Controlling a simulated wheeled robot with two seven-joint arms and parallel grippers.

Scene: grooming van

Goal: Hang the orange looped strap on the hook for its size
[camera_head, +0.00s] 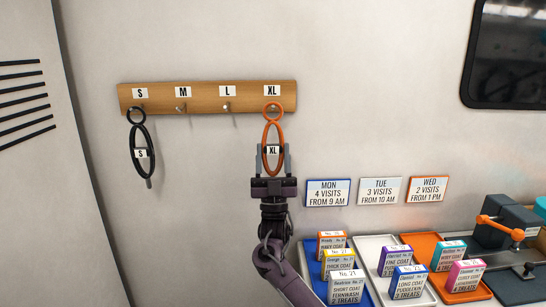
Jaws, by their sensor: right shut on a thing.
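The orange looped strap (266,133) is upright in front of the wall, with an XL tag on its lower loop. Its small top ring (273,111) overlaps the place of the XL hook, below the XL label (272,90). I cannot tell whether the ring is around the hook or in front of it. My right gripper (273,160) is shut on the strap at its lower loop, around the tag. The wooden hook board (205,95) also has hooks under S, M and L; the M hook (181,108) and L hook (226,106) are bare. My left gripper is not in view.
A black strap (149,157) tagged S hangs under the S label. Three day signs (380,191) are on the wall to the right. Below them are coloured trays (306,262) with several small boxes, and a dark clamp-like device (505,228).

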